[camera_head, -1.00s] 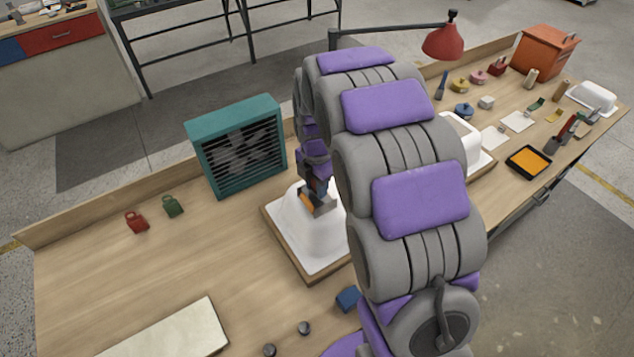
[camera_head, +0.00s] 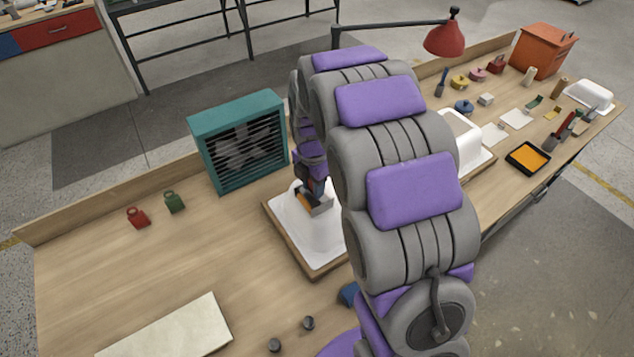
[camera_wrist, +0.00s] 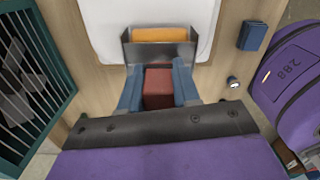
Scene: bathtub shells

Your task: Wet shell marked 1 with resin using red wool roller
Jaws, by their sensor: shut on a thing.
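My gripper (camera_wrist: 157,88) is shut on a tool's reddish-brown handle (camera_wrist: 158,88). The tool has a grey metal frame (camera_wrist: 160,53) with an orange roller face (camera_wrist: 160,34); I take it for the roller. In the head view my gripper (camera_head: 313,188) points down over a white shell (camera_head: 312,255) on a wooden-edged board. The roller face is at this shell's upper part; I cannot tell if it touches. A second white shell (camera_head: 467,137) is partly behind my arm. No number shows on either. A black tray with an orange filling (camera_head: 527,158) lies at right.
A teal fan heater (camera_head: 238,140) stands close left of the shell. A blue block (camera_head: 347,293) and two dark knobs (camera_head: 308,322) lie in front. A red lamp (camera_head: 444,38) hangs behind. Small pots and tools crowd the right end.

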